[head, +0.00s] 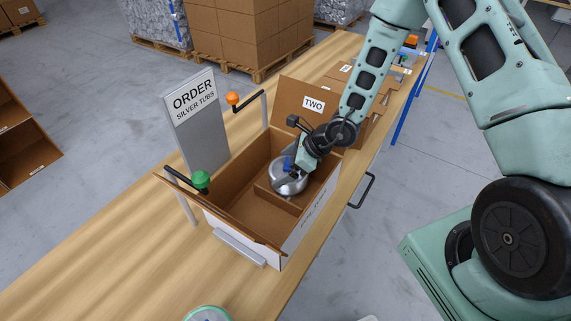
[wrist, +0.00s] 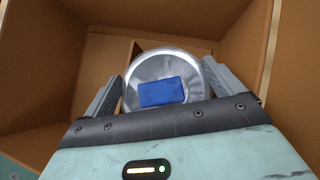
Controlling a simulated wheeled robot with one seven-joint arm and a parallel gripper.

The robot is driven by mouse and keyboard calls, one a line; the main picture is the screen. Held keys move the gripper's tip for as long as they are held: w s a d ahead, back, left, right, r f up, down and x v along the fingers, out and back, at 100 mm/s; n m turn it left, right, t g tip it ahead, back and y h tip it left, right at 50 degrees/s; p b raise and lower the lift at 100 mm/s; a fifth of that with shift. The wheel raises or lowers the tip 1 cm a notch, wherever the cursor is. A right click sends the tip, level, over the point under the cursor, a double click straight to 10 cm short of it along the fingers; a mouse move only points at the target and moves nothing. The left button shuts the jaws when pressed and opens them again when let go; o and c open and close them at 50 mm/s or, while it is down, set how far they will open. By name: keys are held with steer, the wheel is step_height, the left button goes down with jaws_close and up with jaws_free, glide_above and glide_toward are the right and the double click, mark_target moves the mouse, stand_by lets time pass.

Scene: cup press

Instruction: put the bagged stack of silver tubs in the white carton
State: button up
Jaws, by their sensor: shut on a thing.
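The bagged stack of silver tubs (head: 288,184) is inside the white carton (head: 293,246), towards its far right part. In the wrist view the stack (wrist: 160,68) shows its round silver end with a blue patch. My gripper (wrist: 165,92) is shut on the stack, one finger on each side of it. The carton's brown inside walls (wrist: 40,60) surround the gripper and stack. A low brown divider shows beside the stack. Whether the stack touches the carton floor cannot be told.
A sign reading "ORDER SILVER TUBS" (head: 195,115) stands left of the carton. The wooden table (head: 120,250) is clear at front left.

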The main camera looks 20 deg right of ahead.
steer(key=o, duration=0.7)
steer(key=v, duration=1.7)
steer(key=s+a+r+n+g, duration=0.2)
steer(key=s+a+r+n, duration=0.15)
steer(key=a+n, duration=0.3)
steer(key=s+a+r+n+g, duration=0.2)
steer(key=s+a+n+g, duration=0.1)
steer(key=s+a+n, duration=0.3)
steer(key=s+a+r+n+h, duration=0.1)
steer(key=s+n+h, duration=0.1)
steer(key=s+n, duration=0.2)
steer(key=s+r+n+h+b, duration=0.1)
steer(key=s+n, duration=0.3)
steer(key=n, duration=0.5)
steer(key=s+a+r+n+h+b, duration=0.1)
steer(key=s+r+n+h, duration=0.1)
steer(key=n, duration=0.4)
steer(key=shift+s+a+r+n+t+h, duration=0.15)
steer(key=shift+s+n+h, duration=0.05)
steer(key=shift+s+h, duration=0.2)
steer(key=shift+s+a+r+n+t+h, duration=0.15)
steer(key=shift+s+h, duration=0.15)
steer(key=shift+s, duration=0.2)
